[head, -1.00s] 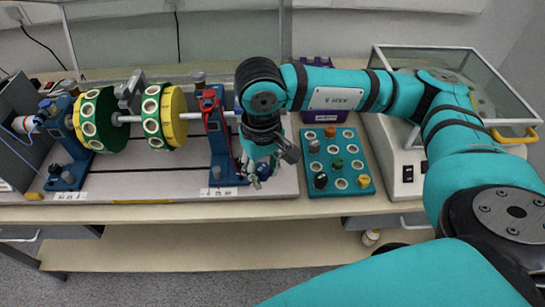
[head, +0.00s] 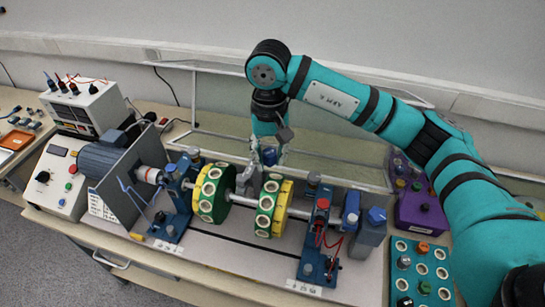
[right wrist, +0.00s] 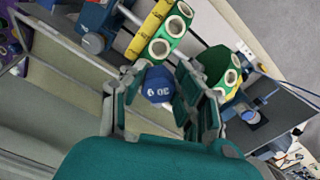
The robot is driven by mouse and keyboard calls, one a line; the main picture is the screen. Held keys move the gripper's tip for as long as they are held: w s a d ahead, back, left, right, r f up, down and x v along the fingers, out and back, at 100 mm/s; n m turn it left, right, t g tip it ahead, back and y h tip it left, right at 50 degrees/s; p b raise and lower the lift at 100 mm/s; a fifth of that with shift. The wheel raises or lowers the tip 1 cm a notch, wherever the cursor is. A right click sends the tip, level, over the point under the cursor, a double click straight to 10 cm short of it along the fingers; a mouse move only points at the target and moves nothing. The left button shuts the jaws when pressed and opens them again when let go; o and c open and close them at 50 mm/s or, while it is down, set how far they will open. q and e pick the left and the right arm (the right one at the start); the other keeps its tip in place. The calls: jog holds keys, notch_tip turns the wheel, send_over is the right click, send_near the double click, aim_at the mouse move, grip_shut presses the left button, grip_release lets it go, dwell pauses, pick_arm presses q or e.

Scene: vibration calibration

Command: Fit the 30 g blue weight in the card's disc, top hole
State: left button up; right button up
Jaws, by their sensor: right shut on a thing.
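My right gripper (head: 267,161) is shut on the blue weight (head: 270,156), above and behind the shaft. In the right wrist view the weight (right wrist: 158,86) sits between the fingers, its face marked 30. Two green and yellow discs with pale-rimmed holes are on the shaft: the left disc (head: 207,190) and the right disc (head: 284,208). Both also show in the right wrist view, the left disc (right wrist: 219,68) and the right disc (right wrist: 150,29). The weight appears apart from both discs. I see no readable card, and my left gripper is out of view.
Blue bearing stands (head: 172,212) (head: 316,240) with red and blue wires flank the discs. A motor (head: 105,158) stands at the left behind a grey plate. A teal weight tray (head: 412,276) and a purple box (head: 420,212) are at the right. A glass guard stands behind the shaft.

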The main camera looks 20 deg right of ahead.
aim_at(272, 182)
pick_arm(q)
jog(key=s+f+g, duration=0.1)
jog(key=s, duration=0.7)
pick_arm(e)
jog(key=f, duration=0.1)
jog(key=s+f+b, duration=0.1)
jog(key=f, duration=0.1)
jog(key=shift+f+b, duration=0.2)
jog(key=shift+b, duration=0.1)
jog(key=shift+f, duration=0.65)
jog(key=shift+s+f+b, duration=0.1)
jog(key=shift+f+b, duration=0.1)
jog(key=shift+b, duration=0.1)
jog(key=shift+f, duration=0.1)
jog(key=shift+f+b, duration=0.2)
jog(key=shift+b, duration=0.25)
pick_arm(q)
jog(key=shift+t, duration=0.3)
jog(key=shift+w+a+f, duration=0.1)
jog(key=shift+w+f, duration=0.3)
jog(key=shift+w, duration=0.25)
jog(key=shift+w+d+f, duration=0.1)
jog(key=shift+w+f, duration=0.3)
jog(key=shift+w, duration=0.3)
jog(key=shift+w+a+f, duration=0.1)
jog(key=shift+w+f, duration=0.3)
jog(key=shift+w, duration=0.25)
